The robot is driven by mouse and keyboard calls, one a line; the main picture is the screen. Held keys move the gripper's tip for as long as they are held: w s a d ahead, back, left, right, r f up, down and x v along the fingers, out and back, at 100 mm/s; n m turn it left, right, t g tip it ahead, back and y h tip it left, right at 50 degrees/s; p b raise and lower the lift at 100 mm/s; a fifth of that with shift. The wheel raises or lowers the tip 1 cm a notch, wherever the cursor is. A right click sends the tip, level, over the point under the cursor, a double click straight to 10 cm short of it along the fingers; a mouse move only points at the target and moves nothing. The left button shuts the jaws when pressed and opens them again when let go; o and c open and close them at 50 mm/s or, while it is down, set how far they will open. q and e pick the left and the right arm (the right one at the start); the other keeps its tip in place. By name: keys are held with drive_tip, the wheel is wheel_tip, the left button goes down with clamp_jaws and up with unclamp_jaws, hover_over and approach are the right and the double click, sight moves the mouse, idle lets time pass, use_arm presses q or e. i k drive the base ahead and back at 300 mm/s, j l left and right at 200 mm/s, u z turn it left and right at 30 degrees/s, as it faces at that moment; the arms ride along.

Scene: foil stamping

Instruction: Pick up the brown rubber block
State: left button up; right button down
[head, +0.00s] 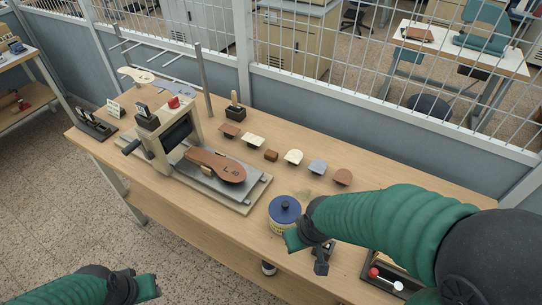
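A small brown block (271,156) lies on the wooden table, in the row of flat pieces behind the blue-lidded tin; it looks like the rubber block. Nothing touches it. My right gripper (304,247) is over the table's front part, beside the tin and nearer to me than the block. The forearm hides part of it, and its finger gap is unclear. My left gripper (146,286) is low at the bottom left, in front of the table and far from the block. Its fingers are too small to judge.
A stamping press (160,140) with a brown sole (215,166) on its plate stands left. The blue-lidded tin (284,210) stands between block and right gripper. Brown (229,130), cream (253,141) and grey (317,167) pieces flank the block. A dark tray (370,275) is front right.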

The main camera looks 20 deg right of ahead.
sight(270, 155)
drive_tip(key=i+j+u, duration=0.25)
drive_tip(key=i+u, duration=0.3)
drive_tip(key=i+j+z, duration=0.15)
drive_tip(key=i, duration=0.3)
drive_tip(key=i+j+z, duration=0.2)
drive_tip(key=i, duration=0.25)
drive_tip(key=i+j+z, duration=0.15)
drive_tip(key=z, duration=0.25)
drive_tip(key=i+j+z, duration=0.2)
drive_tip(key=z, duration=0.25)
drive_tip(key=i+j+z, duration=0.2)
drive_tip(key=z, duration=0.2)
drive_tip(key=j, duration=0.1)
